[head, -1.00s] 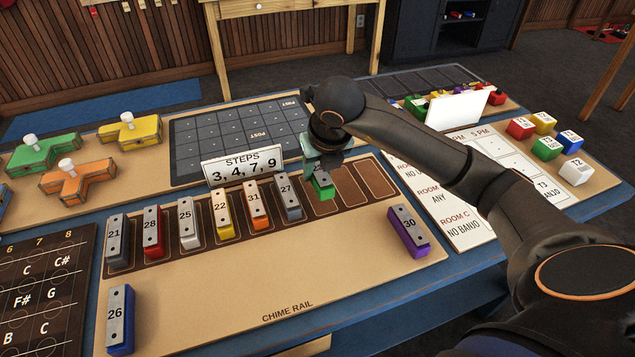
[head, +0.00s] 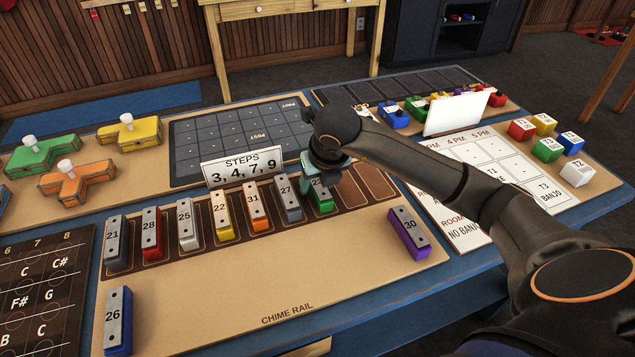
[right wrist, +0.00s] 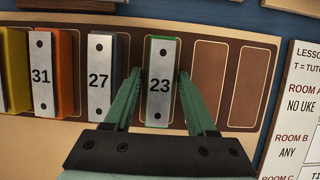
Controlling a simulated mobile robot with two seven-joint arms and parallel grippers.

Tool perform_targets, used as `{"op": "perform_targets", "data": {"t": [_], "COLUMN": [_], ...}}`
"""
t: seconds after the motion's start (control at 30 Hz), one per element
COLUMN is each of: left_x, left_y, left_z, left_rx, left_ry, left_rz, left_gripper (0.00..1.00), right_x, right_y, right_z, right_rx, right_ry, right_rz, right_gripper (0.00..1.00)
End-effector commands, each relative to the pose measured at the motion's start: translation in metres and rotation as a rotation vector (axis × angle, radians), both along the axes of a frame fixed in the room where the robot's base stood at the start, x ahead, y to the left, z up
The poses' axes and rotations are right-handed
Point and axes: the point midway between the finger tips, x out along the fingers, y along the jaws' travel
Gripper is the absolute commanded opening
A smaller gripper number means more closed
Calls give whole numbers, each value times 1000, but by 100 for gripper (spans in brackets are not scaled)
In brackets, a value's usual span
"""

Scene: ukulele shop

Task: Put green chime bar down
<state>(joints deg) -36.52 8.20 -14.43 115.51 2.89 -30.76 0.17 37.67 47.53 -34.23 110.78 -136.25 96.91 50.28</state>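The green chime bar (head: 321,201), numbered 23 on its metal plate, stands in a slot of the chime rail (head: 270,270), just right of grey bar 27 (head: 287,198). It also shows in the right wrist view (right wrist: 161,82), lined up with its slot. My right gripper (head: 318,168) is over the bar's far part, and in the right wrist view its green fingers (right wrist: 160,76) straddle the bar with a small gap on each side, so it looks open. My left gripper is not in view.
Bars 21, 28, 25, 22 (head: 222,215) and 31 (head: 254,206) fill the slots to the left. Two empty slots (right wrist: 249,85) lie to the right. Purple bar 30 (head: 408,233) and blue bar 26 (head: 118,320) lie off the slots. A STEPS sign (head: 242,167) stands behind.

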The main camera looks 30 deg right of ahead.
Motion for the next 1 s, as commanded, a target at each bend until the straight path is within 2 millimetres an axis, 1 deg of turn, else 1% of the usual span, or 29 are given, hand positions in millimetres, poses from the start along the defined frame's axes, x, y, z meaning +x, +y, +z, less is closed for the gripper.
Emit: {"op": "perform_targets", "data": {"t": [0.03,0.07,0.3,0.43,0.57,0.8,0.9,1.0], "left_x": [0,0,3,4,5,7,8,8], "left_y": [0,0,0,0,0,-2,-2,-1], "left_z": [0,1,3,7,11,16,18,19], "left_rx": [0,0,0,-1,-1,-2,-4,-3], "left_ry": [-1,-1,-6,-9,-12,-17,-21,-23], "left_rz": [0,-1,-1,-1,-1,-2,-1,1], "left_gripper": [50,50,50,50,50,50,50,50], "right_x": [0,0,0,-1,-9,-28,-35,-40], "right_y": [0,0,0,0,2,7,8,10], "right_z": [0,0,0,8,29,78,95,106], "right_rx": [-1,-1,-1,0,-2,-1,0,0], "right_ry": [1,1,1,-1,-4,-4,-4,-2], "right_rz": [0,0,0,0,1,0,0,0], "right_gripper": [64,66,66,66,66,66,66,66]}}
